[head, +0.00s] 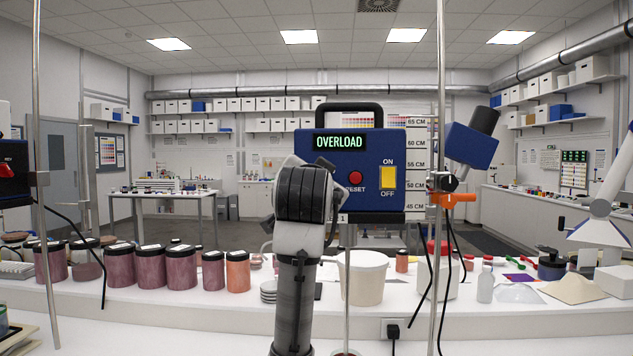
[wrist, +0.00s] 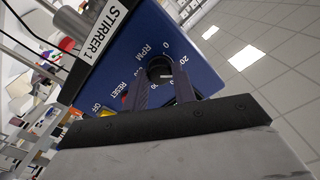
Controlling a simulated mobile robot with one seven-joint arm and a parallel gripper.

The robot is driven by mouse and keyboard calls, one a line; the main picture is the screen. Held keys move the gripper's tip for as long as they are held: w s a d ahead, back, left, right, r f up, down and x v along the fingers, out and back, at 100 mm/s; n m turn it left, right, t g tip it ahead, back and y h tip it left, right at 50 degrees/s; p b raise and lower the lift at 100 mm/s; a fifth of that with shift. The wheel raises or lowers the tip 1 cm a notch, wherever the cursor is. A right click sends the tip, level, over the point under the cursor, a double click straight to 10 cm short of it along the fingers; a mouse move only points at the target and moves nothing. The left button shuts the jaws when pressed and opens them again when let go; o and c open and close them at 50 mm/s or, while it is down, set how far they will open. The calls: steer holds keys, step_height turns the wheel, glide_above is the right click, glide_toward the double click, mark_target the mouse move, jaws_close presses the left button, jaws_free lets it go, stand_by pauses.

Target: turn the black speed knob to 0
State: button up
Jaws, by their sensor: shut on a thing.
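The black speed knob (wrist: 160,70) is on the blue face of the stirrer box (wrist: 130,45), beside the letters RPM and a scale with 0 and 20. My gripper (wrist: 163,82) is shut on the knob, one finger on each side. The knob's pointer is too dark to read. In the head view, my wrist hides the knob and fingers. The stirrer box (head: 372,195) shows a green OVERLOAD on its display (head: 341,142). A red RESET button (head: 355,178) and a yellow ON/OFF switch (head: 387,177) are on the same face.
A white bucket (head: 365,278) stands below the box on the white bench. Lidded pigment jars (head: 150,267) line the bench at left. Metal stand rods (head: 441,100) rise beside the box, with an orange clamp (head: 458,198) and a second blue stirrer head (head: 470,146) at right.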

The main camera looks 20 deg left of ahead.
steer(key=shift+r+n+p, duration=0.1)
steer(key=shift+n+p, duration=0.5)
steer(key=shift+n, duration=6.8)
steer(key=o, duration=1)
steer(key=b+v, duration=0.5)
steer(key=v, duration=0.9)
steer(key=shift+w, duration=0.1)
